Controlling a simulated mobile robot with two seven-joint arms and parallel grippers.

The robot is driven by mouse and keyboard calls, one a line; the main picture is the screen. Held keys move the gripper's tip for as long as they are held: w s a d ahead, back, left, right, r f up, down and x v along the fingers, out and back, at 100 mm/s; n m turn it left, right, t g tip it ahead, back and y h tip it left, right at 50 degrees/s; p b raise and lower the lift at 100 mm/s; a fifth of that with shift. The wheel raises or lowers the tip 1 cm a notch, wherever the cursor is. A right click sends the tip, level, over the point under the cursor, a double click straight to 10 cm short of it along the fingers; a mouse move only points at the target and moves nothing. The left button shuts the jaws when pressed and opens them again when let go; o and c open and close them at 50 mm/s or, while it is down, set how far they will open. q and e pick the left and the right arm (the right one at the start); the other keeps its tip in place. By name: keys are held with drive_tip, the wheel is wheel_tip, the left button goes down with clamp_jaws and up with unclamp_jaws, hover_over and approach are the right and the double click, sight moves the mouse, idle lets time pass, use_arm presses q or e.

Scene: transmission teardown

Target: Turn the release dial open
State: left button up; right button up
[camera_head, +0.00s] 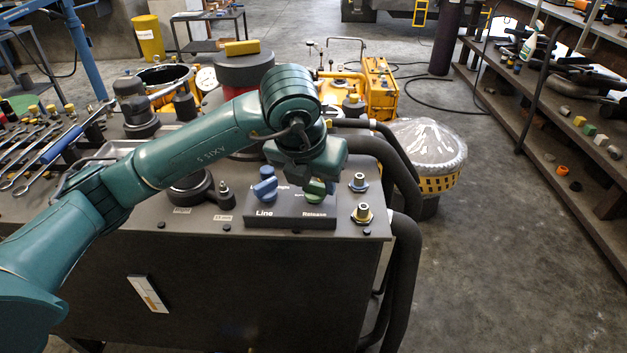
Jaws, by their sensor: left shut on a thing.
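The release dial (317,191) is a green knob on the right half of a dark control block (290,215), above the word "Release". A blue line dial (265,187) sits on the left half, above the word "Line". My left gripper (312,178) reaches in from the left, points down over the release dial and is shut on it. The gripper body hides the top of the dial and part of the markings, so I cannot read its setting. My right gripper is out of view.
The block sits near the front edge of a dark workbench (240,285). Two brass fittings (362,214) stand right of it, with thick black hoses (402,270) beyond. Wrenches (40,150) lie at left. A shelf with parts (560,125) stands at right; the floor between is open.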

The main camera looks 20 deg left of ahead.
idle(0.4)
use_arm(q)
drive_tip(key=o, duration=1)
drive_tip(key=p+v, duration=0.1)
drive_tip(key=v, duration=1.2)
drive_tip(key=shift+r, duration=0.1)
